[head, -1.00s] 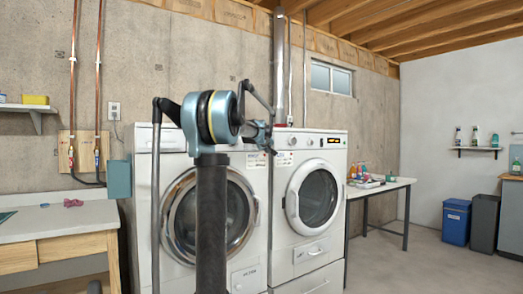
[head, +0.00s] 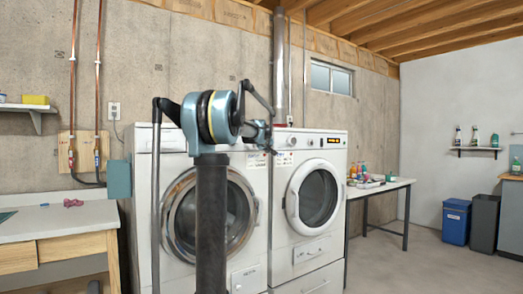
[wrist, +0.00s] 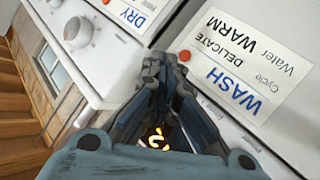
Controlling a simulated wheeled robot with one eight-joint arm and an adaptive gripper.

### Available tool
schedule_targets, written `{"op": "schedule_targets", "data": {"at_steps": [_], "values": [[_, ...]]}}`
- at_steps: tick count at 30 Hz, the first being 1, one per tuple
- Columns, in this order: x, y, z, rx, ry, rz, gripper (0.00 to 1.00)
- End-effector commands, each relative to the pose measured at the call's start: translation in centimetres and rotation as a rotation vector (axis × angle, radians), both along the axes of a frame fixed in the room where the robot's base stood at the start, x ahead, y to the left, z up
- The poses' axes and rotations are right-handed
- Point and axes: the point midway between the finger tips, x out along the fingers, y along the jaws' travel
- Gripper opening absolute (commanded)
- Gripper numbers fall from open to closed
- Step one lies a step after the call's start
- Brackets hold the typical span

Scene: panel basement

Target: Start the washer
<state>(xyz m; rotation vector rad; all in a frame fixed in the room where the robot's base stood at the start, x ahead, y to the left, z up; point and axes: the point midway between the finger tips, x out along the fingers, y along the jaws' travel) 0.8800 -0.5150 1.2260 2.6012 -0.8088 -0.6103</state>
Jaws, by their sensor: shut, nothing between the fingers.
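The washer (head: 256,262) is the left of two white front-loaders in the head view; its round door is shut and partly hidden behind my arm. In the wrist view its white label (wrist: 240,62) reads WASH, Cycle DELICATE, Water WARM, upside down. A small red button (wrist: 184,56) sits beside that label. My gripper (wrist: 164,60) is shut and empty, its fingertips right next to the red button in the picture; I cannot tell whether they touch. A glowing display (wrist: 156,138) shows between the finger links. In the head view my gripper (head: 270,150) is small at the washer's upper right corner.
The dryer (head: 335,232) stands close on the right, with a lit orange display and a DRY label (wrist: 130,12). Its knob (wrist: 78,30) is near my gripper. A table (head: 375,187) with bottles is farther right, a workbench (head: 50,222) at left.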

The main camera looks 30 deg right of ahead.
Motion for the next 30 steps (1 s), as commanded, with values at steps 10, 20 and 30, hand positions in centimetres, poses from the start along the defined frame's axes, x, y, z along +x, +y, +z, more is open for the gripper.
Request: {"op": "schedule_targets", "data": {"at_steps": [10, 20, 30], "values": [[0.08, 0.01, 0.01, 0.000, 0.000, 0.000, 0.00], [0.67, 0.00, 0.13, -0.001, 0.001, 0.000, 0.00], [0.72, 0.00, 0.12, 0.000, 0.000, 0.000, 0.00]]}}
